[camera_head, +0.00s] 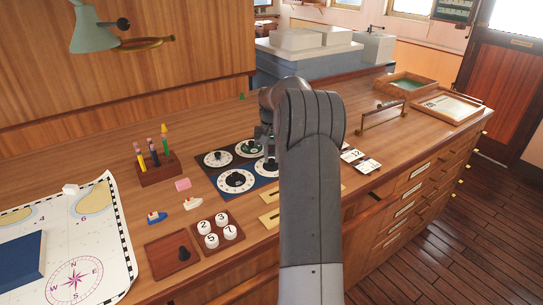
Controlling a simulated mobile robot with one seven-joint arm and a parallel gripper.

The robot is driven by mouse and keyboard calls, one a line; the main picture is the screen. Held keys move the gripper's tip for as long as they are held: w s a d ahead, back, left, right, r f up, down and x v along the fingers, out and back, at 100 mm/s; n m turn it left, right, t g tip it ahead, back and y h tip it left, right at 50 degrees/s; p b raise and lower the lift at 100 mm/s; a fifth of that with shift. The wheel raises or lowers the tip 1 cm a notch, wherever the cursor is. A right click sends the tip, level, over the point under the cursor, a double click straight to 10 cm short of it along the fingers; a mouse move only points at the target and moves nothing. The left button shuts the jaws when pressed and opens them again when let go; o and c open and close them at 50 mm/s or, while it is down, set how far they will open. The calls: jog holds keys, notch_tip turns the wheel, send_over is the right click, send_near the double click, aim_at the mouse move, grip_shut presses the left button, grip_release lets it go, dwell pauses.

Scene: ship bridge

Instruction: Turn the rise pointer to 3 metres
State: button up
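A dark panel with several round dials lies on the wooden desk in the middle of the camera_head view. The far left dial (218,158) and the near left dial (236,181) have white faces and black centres. The far right dial (248,148) has a green centre. The near right dial (262,169) is partly behind my arm. The labels are too small to read, so I cannot tell which dial carries the rise pointer. My gripper (264,138) is over the right side of the panel, largely hidden by my arm. Its fingers and any contact are unclear.
A chart (115,225) covers the desk's left end. Number cards (353,155) and a brass-handled item (385,117) lie right of my arm.

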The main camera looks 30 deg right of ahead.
grip_shut()
jog(key=shift+n, duration=0.3)
jog(key=n, duration=0.3)
jog(key=shift+n, duration=2)
jog(key=o, duration=0.5)
grip_release()
